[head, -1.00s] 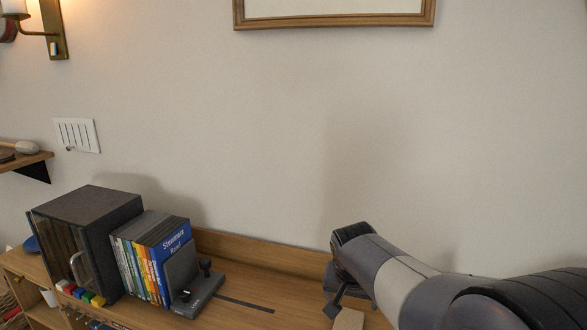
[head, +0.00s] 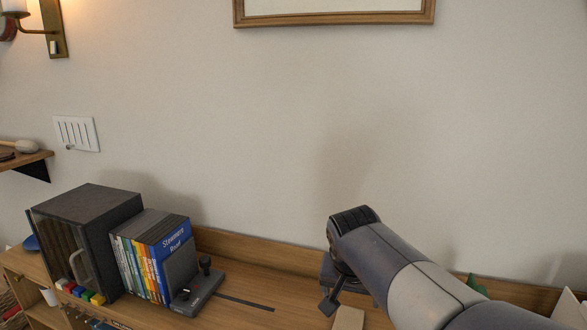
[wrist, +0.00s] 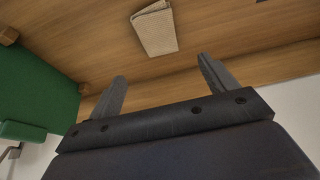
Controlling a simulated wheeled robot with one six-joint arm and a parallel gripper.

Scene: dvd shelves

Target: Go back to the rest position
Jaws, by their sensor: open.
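My gripper (wrist: 160,90) is open and empty in the wrist view, its two dark fingers spread apart. In the head view my arm comes in from the lower right, and its wrist end hangs above the right part of the wooden shelf top (head: 235,282).
A row of DVD cases (head: 150,255) stands between a dark box (head: 88,235) and a grey bookend (head: 192,280). A green object (wrist: 38,85) is at the left in the wrist view. A framed picture (head: 335,18) hangs above.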

